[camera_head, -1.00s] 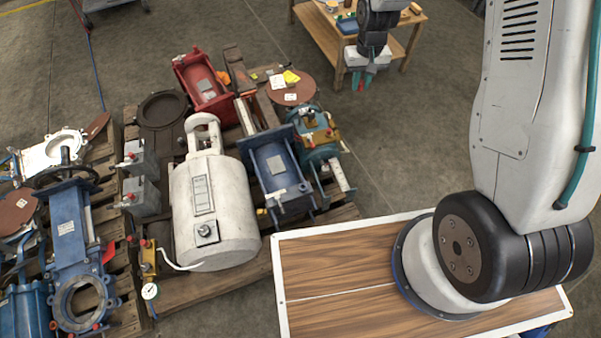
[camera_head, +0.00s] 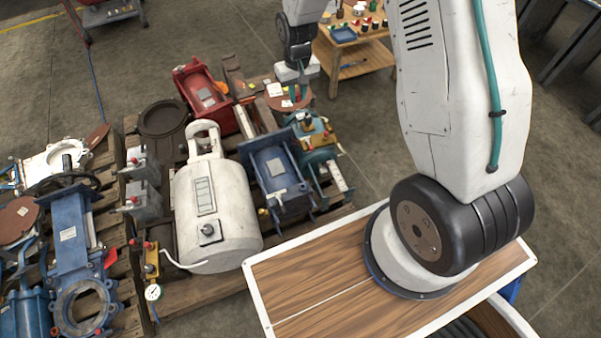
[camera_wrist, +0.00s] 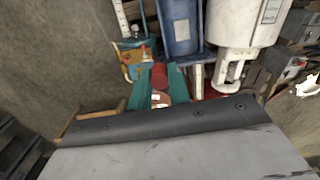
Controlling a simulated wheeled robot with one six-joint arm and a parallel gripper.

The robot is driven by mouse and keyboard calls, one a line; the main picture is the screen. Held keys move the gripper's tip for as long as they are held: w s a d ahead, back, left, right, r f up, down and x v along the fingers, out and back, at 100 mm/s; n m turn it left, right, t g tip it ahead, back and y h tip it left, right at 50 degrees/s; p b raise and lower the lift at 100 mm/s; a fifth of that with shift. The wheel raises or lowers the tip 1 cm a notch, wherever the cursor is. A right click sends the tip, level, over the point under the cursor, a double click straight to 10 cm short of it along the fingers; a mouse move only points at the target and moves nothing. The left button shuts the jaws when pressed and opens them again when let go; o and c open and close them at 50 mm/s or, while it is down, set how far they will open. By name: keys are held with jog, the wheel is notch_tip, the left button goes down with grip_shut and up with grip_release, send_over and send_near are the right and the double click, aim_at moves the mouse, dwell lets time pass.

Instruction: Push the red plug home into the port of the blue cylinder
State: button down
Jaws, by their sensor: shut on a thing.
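My gripper (camera_head: 297,95) hangs over the back right of the middle pallet in the head view. In the wrist view its teal fingers (camera_wrist: 161,88) are shut on the red plug (camera_wrist: 160,75), whose round red end points away from me. A blue cylinder (camera_head: 274,168) with a grey label lies on the pallet, in front of and below my gripper; it also shows in the wrist view (camera_wrist: 180,24), beyond the plug. The plug is apart from it. I cannot make out which opening is its port.
A white tank (camera_head: 215,215) stands left of the blue cylinder. A teal unit with yellow fittings (camera_head: 318,150) is close on its right. A red unit (camera_head: 205,97) lies behind. Other blue units (camera_head: 70,235) are on the left pallet. A wooden workbench (camera_head: 355,60) stands behind.

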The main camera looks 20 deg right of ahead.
jog(key=s+a+f+n, duration=0.1)
jog(key=s+f, duration=0.1)
jog(key=f, duration=0.5)
jog(key=s+a+f, duration=0.1)
jog(key=s+f, duration=0.1)
jog(key=f, duration=0.6)
jog(key=n, duration=0.1)
send_near(302, 188)
jog(key=shift+w+d+f, duration=0.1)
jog(key=shift+w+d, duration=0.1)
jog(key=shift+w, duration=0.15)
jog(key=shift+f, duration=2.9)
jog(key=shift+f, duration=0.5)
jog(key=c, duration=1.2)
grip_release()
jog(key=shift+c, duration=0.2)
